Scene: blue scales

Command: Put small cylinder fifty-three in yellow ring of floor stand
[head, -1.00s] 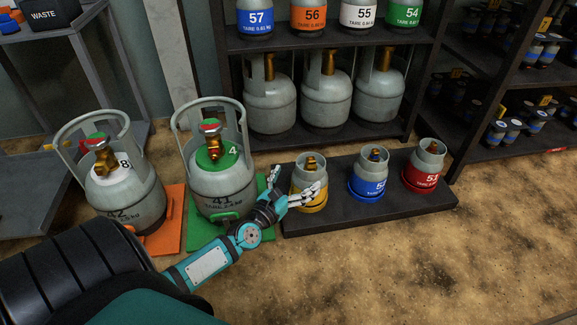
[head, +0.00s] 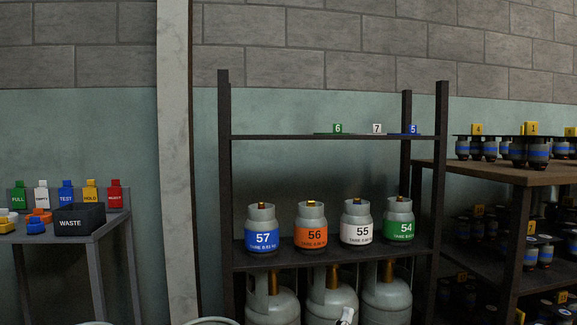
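Small cylinder fifty-three and the floor stand with its yellow ring are out of view now. My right gripper is not in view.
A dark rack shelf (head: 275,260) bears small cylinders: blue 57 (head: 262,240), orange 56 (head: 311,238), white 55 (head: 356,234) and green 54 (head: 400,228). Large grey cylinders (head: 272,302) stand below. A WASTE bin (head: 80,220) is at left, more shelving (head: 520,172) at right.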

